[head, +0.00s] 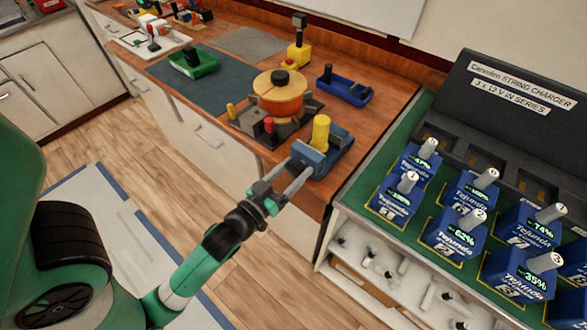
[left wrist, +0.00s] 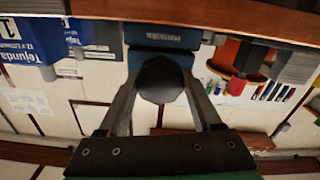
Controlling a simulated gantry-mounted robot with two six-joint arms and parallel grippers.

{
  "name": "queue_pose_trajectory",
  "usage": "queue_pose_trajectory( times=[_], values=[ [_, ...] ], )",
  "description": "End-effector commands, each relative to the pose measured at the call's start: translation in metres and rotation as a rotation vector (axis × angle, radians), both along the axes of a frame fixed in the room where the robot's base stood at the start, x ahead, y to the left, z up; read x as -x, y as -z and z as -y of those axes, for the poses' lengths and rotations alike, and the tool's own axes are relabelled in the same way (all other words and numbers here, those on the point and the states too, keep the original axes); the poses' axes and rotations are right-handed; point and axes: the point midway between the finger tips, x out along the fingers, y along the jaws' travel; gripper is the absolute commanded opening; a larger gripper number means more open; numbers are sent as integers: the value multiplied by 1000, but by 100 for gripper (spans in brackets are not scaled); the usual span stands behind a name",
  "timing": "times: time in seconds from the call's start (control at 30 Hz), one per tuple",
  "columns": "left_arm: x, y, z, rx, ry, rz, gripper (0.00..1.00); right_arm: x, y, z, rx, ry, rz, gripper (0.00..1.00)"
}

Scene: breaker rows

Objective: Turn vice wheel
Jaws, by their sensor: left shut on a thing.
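A blue vice (head: 335,150) is fixed at the near right corner of the wooden bench, with a yellow cylinder (head: 320,133) upright on it. My left gripper (head: 296,174) reaches up to the vice's front side from below left. In the left wrist view, its two fingers (left wrist: 163,85) are shut on a dark round vice wheel (left wrist: 160,80), one finger on each side. The vice's blue body also shows behind the wheel (left wrist: 162,34). In the head view the wheel is hidden by the fingers. My right gripper is not in view.
An orange round part on a grey and black base (head: 277,95) stands left of the vice. A blue tray (head: 343,87) and a green tray (head: 193,62) lie farther back. A charger with several blue batteries (head: 455,238) stands right.

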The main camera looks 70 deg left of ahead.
Motion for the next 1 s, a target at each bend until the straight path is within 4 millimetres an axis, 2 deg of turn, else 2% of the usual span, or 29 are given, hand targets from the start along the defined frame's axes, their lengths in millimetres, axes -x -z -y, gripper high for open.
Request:
queue_pose_trajectory(
  times=[0.37, 1.0],
  values=[
    [0, -3, 0, -205, 0, -126, 10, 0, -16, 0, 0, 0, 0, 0],
    [0, -2, 1, -727, 1, -442, 10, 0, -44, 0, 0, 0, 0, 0]
  ],
)
